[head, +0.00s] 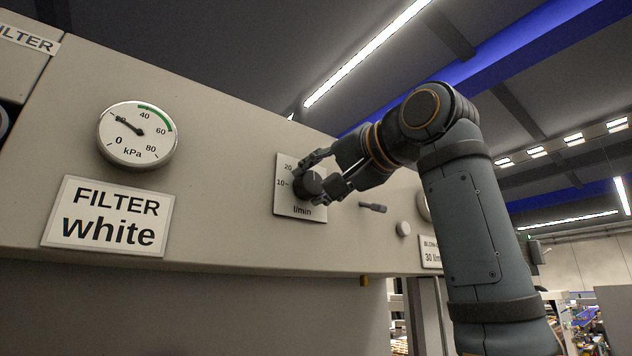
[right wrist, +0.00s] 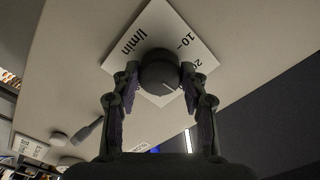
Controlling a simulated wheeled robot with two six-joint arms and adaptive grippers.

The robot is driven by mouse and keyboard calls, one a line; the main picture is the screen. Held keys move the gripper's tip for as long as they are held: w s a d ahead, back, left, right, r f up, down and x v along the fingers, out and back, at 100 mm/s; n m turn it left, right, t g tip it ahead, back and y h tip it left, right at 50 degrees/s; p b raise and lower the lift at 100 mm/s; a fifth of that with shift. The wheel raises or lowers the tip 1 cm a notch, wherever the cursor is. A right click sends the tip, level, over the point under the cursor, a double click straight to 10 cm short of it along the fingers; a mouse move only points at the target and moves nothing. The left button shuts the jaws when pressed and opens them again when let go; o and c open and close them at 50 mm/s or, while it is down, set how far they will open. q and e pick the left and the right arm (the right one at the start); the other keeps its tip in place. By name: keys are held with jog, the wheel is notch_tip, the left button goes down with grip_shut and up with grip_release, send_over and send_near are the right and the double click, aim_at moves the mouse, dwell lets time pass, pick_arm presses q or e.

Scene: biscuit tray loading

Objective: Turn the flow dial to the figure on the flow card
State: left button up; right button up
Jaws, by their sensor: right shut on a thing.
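The flow dial (head: 309,183) is a dark round knob on a pale plate (head: 289,205) marked 10, 20 and l/min, on the machine's front panel. My right gripper (head: 315,180) is shut on the dial, a finger on each side. In the right wrist view the dial (right wrist: 160,70) sits between both fingertips, with a light pointer line toward its lower right, away from the l/min lettering. The rest of the scale is hidden. My left gripper is out of view.
A kPa gauge (head: 138,135) and a "FILTER white" card (head: 108,217) are on the panel to the left. A small lever (head: 373,208) and a pale round knob (head: 403,229) stick out right of the dial, below my right wrist.

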jog(key=shift+m, duration=0.4)
jog(key=o, duration=1.2)
jog(key=shift+d, duration=0.1)
jog(key=shift+c, duration=0.2)
jog(key=v, duration=1.2)
